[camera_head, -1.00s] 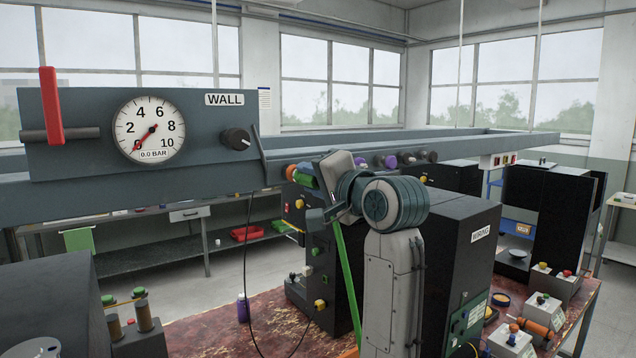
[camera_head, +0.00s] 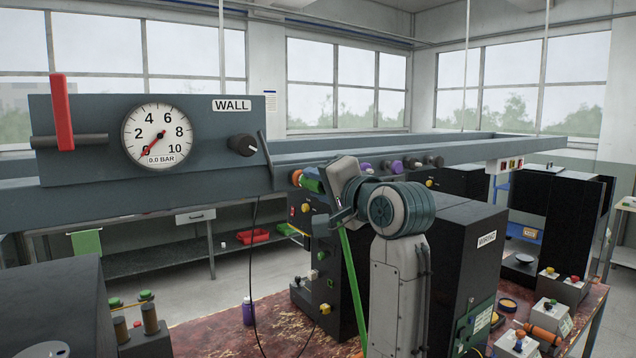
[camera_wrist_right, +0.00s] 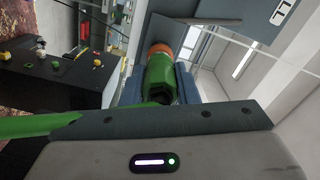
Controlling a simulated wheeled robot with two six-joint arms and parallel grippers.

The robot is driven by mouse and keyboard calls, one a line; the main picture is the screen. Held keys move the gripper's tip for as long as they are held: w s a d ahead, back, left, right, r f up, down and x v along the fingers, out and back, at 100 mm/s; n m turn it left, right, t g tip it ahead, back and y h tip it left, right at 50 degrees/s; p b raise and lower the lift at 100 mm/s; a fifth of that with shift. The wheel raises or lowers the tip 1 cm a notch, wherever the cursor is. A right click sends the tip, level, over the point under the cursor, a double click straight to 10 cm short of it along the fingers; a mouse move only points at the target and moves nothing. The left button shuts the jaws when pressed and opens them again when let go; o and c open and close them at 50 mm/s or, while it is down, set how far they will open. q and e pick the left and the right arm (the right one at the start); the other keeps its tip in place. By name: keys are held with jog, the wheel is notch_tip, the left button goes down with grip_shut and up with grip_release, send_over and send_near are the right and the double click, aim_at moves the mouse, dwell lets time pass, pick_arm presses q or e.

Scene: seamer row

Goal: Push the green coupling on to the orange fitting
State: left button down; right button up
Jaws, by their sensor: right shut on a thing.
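The orange fitting (camera_head: 296,177) sticks out of the front of the grey rail, just right of the WALL panel. The green coupling (camera_head: 312,184) is in line with it, its front end at the fitting. My right gripper (camera_head: 327,187) is shut on the coupling. In the right wrist view the green coupling (camera_wrist_right: 168,76) lies between the blue-grey fingers, and the orange fitting (camera_wrist_right: 160,49) shows right at its far end. I cannot tell how far the coupling sits on the fitting. A green hose (camera_head: 353,275) hangs below the gripper. My left gripper is out of view.
The WALL panel (camera_head: 68,160) carries a gauge (camera_head: 157,136) reading about zero and a red lever (camera_head: 61,112). Purple and dark fittings (camera_head: 397,166) line the rail to the right. Dark machines stand below, with a WIRING box (camera_head: 455,235) behind my right arm.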

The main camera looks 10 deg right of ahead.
jog(key=shift+p, duration=0.55)
dwell(1.3)
jog(key=shift+w+a, duration=0.15)
jog(key=shift+w, duration=0.2)
dwell(0.4)
jog(key=o, duration=1)
jog(key=shift+s, duration=0.25)
jog(key=b+v, duration=0.4)
jog(key=v, duration=0.6)
jog(key=shift+s+d+b, duration=0.15)
jog(key=shift+d+b, duration=0.05)
jog(key=shift+b, duration=0.15)
